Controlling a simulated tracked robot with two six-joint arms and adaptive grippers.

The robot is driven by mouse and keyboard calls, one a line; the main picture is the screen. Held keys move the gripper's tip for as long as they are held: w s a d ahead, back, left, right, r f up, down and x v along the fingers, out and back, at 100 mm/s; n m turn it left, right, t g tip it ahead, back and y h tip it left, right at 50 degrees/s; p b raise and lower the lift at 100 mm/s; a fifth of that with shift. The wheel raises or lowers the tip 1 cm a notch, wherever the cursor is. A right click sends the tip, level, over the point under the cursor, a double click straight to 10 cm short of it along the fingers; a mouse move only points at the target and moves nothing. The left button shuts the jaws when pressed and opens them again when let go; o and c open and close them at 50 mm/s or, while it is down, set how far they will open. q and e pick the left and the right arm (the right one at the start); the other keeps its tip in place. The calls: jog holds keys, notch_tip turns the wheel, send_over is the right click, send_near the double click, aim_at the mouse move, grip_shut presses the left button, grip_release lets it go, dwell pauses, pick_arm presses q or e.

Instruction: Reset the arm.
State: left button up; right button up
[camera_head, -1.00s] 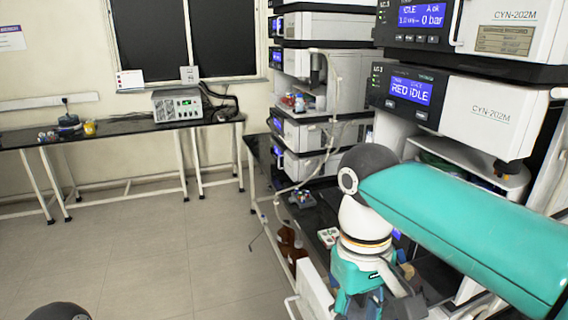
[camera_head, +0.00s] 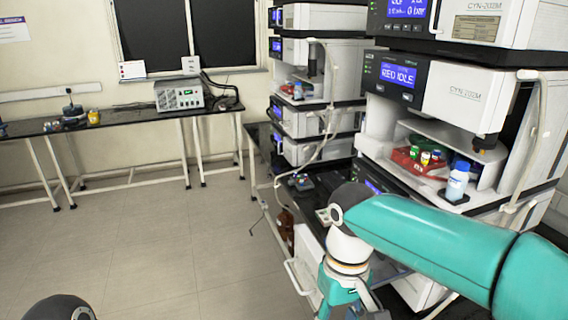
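My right arm comes in from the right as a thick teal link and bends at a dark elbow joint. Its white and teal wrist (camera_head: 347,250) hangs down in front of the instrument bench. Grey parts at the wrist's end, probably of my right gripper (camera_head: 370,298), show at the bottom edge, but its fingertips cannot be made out. No held object is visible. A dark rounded part at the bottom left is probably my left arm; the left gripper is out of frame.
Stacked column instruments (camera_head: 398,75) stand close on the right. A blue-capped bottle (camera_head: 457,182) and a red tray (camera_head: 418,165) with vials sit in an open bay. A bench with a grey box (camera_head: 180,95) is at the back left. The floor (camera_head: 170,245) is clear.

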notch_tip(320, 180, down, 21)
jog(key=m+y, duration=0.2)
jog(key=s+d+f+m+t+y, duration=0.1)
jog(key=s+d+f+m+t, duration=0.1)
jog(key=s+f, duration=1.1)
notch_tip(320, 180, down, 3)
jog(key=shift+d+f+m+y, duration=0.2)
jog(key=shift+d+m+y, duration=0.2)
jog(key=shift+d+m, duration=0.45)
jog(key=shift+w+a, duration=0.1)
jog(key=shift+a, duration=0.1)
